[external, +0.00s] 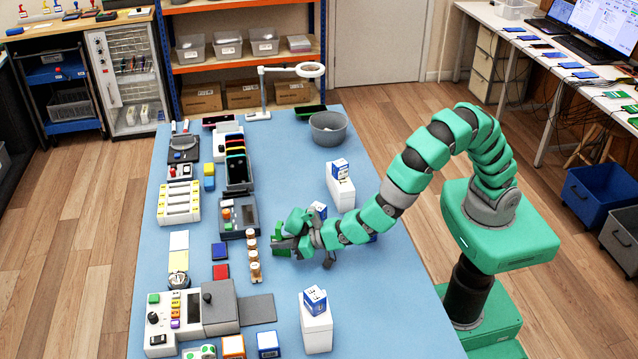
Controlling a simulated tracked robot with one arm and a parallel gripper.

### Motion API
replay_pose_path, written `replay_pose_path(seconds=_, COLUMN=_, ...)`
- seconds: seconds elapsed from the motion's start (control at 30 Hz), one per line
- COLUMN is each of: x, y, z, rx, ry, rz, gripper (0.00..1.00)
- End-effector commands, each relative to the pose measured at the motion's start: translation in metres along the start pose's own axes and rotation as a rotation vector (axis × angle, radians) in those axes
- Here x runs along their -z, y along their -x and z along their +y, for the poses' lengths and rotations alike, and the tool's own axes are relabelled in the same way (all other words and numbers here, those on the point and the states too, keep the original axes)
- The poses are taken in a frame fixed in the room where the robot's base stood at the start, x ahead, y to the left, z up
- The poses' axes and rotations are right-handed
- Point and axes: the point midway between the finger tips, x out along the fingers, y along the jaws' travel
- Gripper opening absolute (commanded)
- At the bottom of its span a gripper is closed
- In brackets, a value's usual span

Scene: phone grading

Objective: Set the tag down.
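My gripper (274,244) is low over the middle of the blue work table (370,320), with its fingers toward the left. It is just right of a row of wooden-handled stamps (254,268). A small green piece (279,229) shows at the fingertips; I cannot tell if it is a tag or part of the gripper. No tag can be made out for certain, and the gap between the fingers is too small to read.
White boxes with blue-and-white cartons on top stand at the front (317,328) and farther back (341,186). A grey device (220,308) is at the front left. A grey bowl (328,128) and a ring lamp (310,69) are at the back. The table's right front is clear.

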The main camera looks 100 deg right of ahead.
Motion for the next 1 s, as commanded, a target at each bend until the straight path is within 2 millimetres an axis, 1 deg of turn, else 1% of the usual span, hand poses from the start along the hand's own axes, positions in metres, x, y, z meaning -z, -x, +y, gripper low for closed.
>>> replay_pose_path(seconds=0.27, x=0.000, y=0.000, z=0.000, rx=0.000, ry=0.000, rz=-0.001, gripper=0.00)
replay_pose_path(seconds=0.3, x=-0.001, y=0.000, z=0.000, rx=0.000, ry=-0.001, rz=-0.001, gripper=0.07)
replay_pose_path(seconds=0.37, x=-0.001, y=0.000, z=0.000, rx=0.000, ry=-0.001, rz=-0.001, gripper=0.23)
replay_pose_path(seconds=0.4, x=0.000, y=0.000, z=0.000, rx=0.000, ry=-0.001, rz=0.000, gripper=0.26)
replay_pose_path(seconds=0.67, x=0.000, y=0.000, z=0.000, rx=0.000, ry=-0.001, rz=0.000, gripper=0.26)
replay_pose_path(seconds=0.77, x=0.002, y=0.004, z=-0.001, rx=0.001, ry=0.000, rz=0.000, gripper=0.26)
replay_pose_path(seconds=0.87, x=0.001, y=0.015, z=-0.001, rx=0.001, ry=0.001, rz=-0.002, gripper=0.26)
replay_pose_path(seconds=1.0, x=0.001, y=0.040, z=-0.001, rx=0.002, ry=0.002, rz=-0.003, gripper=0.26)
